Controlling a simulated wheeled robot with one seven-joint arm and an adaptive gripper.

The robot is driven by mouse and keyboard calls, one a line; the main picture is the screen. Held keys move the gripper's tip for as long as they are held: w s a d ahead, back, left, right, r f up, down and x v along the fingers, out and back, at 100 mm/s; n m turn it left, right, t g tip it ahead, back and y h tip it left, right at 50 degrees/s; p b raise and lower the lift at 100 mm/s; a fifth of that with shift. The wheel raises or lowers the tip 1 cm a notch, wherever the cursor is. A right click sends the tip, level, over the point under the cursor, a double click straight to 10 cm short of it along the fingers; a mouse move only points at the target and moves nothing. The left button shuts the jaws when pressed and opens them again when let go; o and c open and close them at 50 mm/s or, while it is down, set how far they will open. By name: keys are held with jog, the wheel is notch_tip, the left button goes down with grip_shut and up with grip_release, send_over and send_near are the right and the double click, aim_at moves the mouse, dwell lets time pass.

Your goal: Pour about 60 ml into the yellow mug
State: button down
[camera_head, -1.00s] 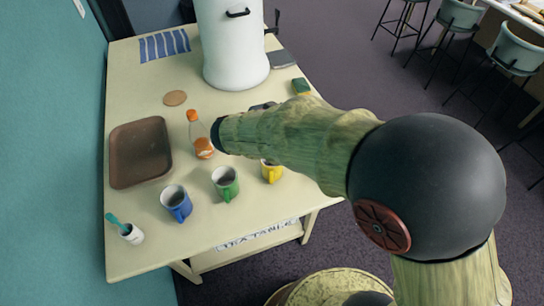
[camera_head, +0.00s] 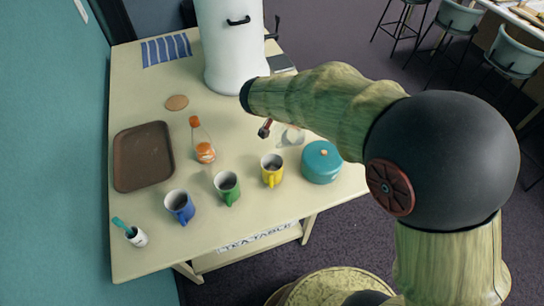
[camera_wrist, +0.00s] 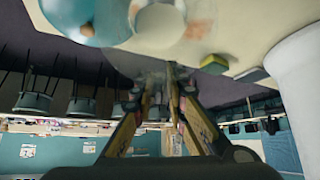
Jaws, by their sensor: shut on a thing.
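The yellow mug (camera_head: 272,172) stands upright on the table, at the right end of a row with a green mug (camera_head: 227,188) and a blue mug (camera_head: 180,207). My gripper (camera_wrist: 157,82) is shut on a clear, glass-like vessel (camera_head: 292,137), partly hidden by my arm in the head view. The vessel is behind and slightly right of the yellow mug, apart from it. Its see-through body is hard to make out in the wrist view, so its contents and tilt cannot be told. A bottle with an orange cap (camera_head: 203,145) stands left of my gripper.
A teal lidded pot (camera_head: 321,163) stands close right of the yellow mug. A tall white urn (camera_head: 231,50) is at the back. A brown tray (camera_head: 143,157), a coaster (camera_head: 176,103) and a white cup (camera_head: 136,236) are at left. A sponge (camera_wrist: 214,63) lies near the urn.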

jog(key=shift+d+f, duration=0.1)
jog(key=shift+w+d+g+y+p, duration=0.25)
jog(key=shift+g+y+p, duration=0.15)
jog(key=shift+p, duration=0.25)
jog(key=shift+a, duration=0.1)
jog(key=shift+p, duration=0.3)
dwell(1.3)
jog(key=shift+w+d+g+p, duration=0.3)
jog(key=shift+d+p, duration=0.05)
jog(key=shift+p, duration=0.4)
jog(key=w+d+f+g+y+p, duration=0.4)
jog(key=y+p, duration=0.1)
jog(key=p, duration=1)
jog(key=shift+g, duration=0.3)
